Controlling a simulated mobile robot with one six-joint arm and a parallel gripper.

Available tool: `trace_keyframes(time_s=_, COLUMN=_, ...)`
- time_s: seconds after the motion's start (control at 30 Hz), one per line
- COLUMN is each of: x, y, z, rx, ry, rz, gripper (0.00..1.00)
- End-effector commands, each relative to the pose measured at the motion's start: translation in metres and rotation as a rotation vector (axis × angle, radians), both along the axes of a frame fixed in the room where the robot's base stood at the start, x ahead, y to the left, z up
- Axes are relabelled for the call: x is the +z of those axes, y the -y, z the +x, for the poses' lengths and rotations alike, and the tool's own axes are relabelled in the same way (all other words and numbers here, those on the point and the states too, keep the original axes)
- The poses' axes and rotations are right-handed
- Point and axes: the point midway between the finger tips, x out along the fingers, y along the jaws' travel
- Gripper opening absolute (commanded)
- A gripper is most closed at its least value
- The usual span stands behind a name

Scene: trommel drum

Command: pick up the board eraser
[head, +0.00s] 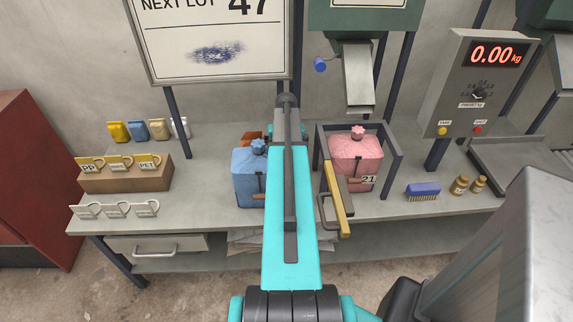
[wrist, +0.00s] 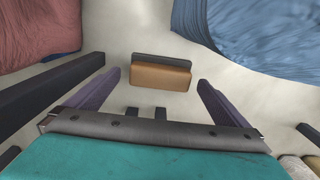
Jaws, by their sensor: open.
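The board eraser (wrist: 160,75), a small block with a tan-brown face and a dark strip, lies on the pale bench top in the wrist view. My gripper (wrist: 159,80) is open, its two purple-grey fingers standing apart on either side of the eraser's line. The eraser shows just beyond and between the fingertips, and no finger appears to touch it. In the head view my arm covers the gripper, and I cannot make out the eraser there.
A blue container (head: 247,178) stands left of my arm and a pink container (head: 356,160) in a dark frame (head: 392,160) stands right, leaving a narrow gap. A whiteboard (head: 215,45) hangs above.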

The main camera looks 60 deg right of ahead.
Motion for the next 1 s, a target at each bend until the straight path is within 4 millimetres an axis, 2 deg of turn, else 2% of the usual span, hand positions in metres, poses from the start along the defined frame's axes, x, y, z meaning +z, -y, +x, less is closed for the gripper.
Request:
trace_keyframes(time_s=0.2, x=-0.023, y=-0.001, z=0.001, rx=0.0, ry=-0.001, rz=0.002, gripper=1.0)
trace_keyframes(time_s=0.4, x=-0.034, y=-0.001, z=0.002, rx=0.001, ry=0.0, rz=0.0, gripper=1.0)
trace_keyframes(time_s=0.97, x=-0.035, y=-0.001, z=0.002, rx=0.002, ry=0.0, rz=0.0, gripper=1.0)
trace_keyframes(time_s=1.0, x=-0.035, y=-0.001, z=0.002, rx=0.002, ry=0.0, rz=0.0, gripper=0.95)
